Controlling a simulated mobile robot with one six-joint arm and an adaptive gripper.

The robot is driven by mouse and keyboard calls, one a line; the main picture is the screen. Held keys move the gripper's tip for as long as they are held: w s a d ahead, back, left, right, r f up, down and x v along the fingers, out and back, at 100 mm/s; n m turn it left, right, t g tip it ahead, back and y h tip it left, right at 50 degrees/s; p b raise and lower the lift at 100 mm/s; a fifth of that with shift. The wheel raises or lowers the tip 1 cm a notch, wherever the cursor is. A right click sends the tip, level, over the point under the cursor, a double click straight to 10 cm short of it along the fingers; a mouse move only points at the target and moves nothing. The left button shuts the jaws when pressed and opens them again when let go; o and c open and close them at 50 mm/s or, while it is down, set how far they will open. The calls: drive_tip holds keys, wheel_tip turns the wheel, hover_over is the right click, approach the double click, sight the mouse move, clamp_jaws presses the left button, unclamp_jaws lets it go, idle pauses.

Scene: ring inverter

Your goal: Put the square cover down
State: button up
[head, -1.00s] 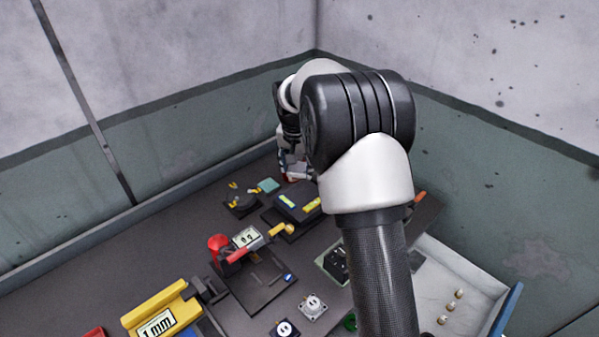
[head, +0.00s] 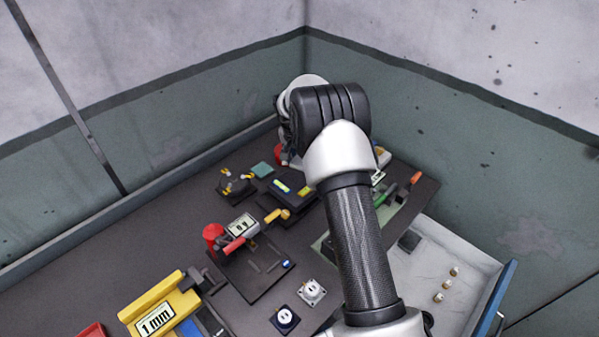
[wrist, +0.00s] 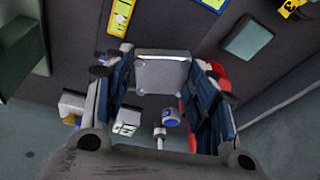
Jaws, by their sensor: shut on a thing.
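The square cover (wrist: 162,75) is a flat grey, roughly square piece, seen in the wrist view between the two blue-padded fingers of my gripper (wrist: 163,62). The gripper is shut on it. Dark table surface shows beyond the cover, and I cannot tell whether the cover touches anything below. In the head view my arm hides the cover and most of the gripper, which is at the far end of the table near the wall corner.
A teal square pad (head: 262,169) and a black device with yellow parts (head: 236,184) lie left of my gripper. A black block with yellow labels (head: 291,188) is nearer. A red object (wrist: 213,72) stands close beside the fingers. A white tray (head: 425,275) is at right.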

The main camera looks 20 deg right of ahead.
sight(299, 165)
drive_tip(key=shift+f+b, duration=0.35)
drive_tip(key=shift+f, duration=2.1)
drive_tip(key=shift+f, duration=0.25)
drive_tip(key=o, duration=1.5)
drive_tip(key=shift+r, duration=0.1)
